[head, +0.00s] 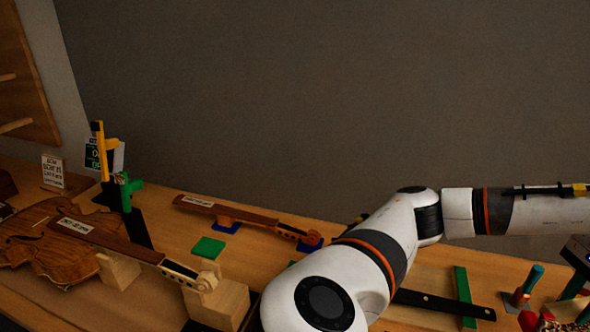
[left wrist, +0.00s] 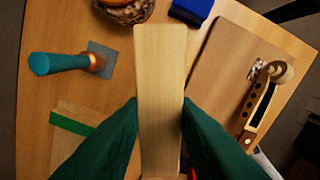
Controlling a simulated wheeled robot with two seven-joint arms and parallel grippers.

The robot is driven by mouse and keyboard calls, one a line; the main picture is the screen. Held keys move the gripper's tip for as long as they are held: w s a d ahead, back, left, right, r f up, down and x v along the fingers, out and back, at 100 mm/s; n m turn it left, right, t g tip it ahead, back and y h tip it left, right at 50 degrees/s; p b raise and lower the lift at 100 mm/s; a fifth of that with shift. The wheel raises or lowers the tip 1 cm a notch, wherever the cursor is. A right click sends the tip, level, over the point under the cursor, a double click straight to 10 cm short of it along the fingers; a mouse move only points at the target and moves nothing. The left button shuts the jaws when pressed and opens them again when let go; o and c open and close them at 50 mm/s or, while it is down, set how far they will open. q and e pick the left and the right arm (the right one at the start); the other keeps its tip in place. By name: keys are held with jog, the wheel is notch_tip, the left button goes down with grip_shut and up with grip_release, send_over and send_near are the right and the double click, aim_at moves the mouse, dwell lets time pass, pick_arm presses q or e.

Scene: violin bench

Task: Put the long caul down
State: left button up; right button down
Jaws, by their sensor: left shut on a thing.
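The long caul (left wrist: 160,80) is a straight, pale wooden bar in the left wrist view. My left gripper (left wrist: 160,110) is shut on it, with a dark green finger against each side. In the head view my left arm reaches to the right edge, where little of the gripper shows. My right gripper is not in view.
A blue block (left wrist: 192,10) and a round container (left wrist: 125,8) are beyond. The head view shows a violin body (head: 60,250) and a green pad (head: 208,247).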

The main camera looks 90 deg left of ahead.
pick_arm(q)
notch_tip(320, 180, down, 2)
jog(key=shift+w+a+f+b, duration=0.1)
jog(key=shift+f+b, duration=0.1)
jog(key=shift+b, duration=0.25)
notch_tip(320, 180, down, 10)
jog(key=shift+r+p, duration=0.15)
jog(key=shift+p, duration=0.45)
jog(key=shift+f, duration=0.25)
jog(key=o, duration=1)
